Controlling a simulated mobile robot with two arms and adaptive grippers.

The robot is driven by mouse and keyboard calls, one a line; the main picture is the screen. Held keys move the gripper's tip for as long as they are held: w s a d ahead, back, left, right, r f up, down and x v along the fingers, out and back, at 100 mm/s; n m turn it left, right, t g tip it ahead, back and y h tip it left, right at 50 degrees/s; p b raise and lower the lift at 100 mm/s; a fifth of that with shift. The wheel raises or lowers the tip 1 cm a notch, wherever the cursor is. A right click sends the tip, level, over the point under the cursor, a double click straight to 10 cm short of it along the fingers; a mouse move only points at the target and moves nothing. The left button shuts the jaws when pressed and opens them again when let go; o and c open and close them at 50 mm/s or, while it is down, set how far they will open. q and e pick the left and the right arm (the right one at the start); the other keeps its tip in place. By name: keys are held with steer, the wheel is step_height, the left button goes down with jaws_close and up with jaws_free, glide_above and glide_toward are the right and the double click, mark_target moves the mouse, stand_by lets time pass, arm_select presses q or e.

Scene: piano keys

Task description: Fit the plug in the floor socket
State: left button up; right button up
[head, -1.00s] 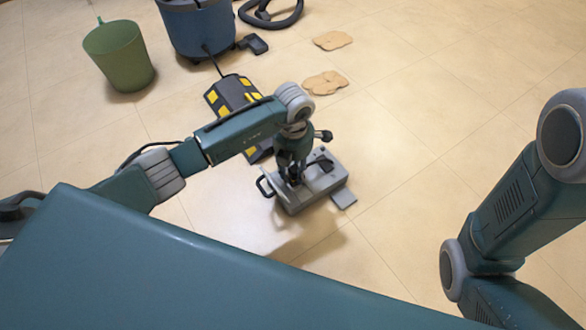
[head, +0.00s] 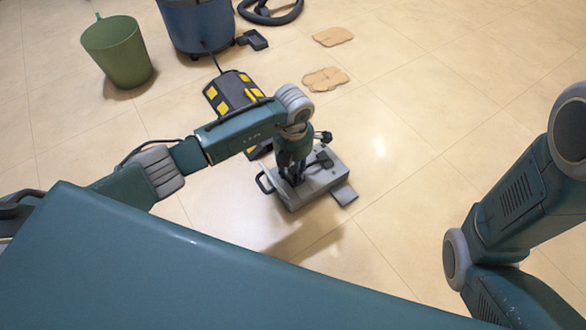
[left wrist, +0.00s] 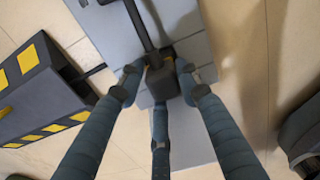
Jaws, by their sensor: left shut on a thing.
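The floor socket is a light grey box (head: 325,180) with a dark carry handle on its left side and a small flap at its right, on the tiled floor. My left gripper (head: 292,179) points down over its near left part. In the left wrist view my left gripper (left wrist: 158,82) has its fingers closed around a black plug (left wrist: 161,85), with a dark cord or stem running up from it. The grey box (left wrist: 100,25) lies beneath. I cannot tell whether the plug is in the socket. My right gripper is out of view.
A black and yellow cable ramp (head: 232,95) lies just behind the box. A green bin (head: 118,52), a blue vacuum (head: 196,25) and tan flat pieces (head: 325,79) are farther back. The floor to the right is clear.

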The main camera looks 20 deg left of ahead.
arm_select(q)
steer(key=shift+f, duration=0.4)
steer(key=o, duration=1.7)
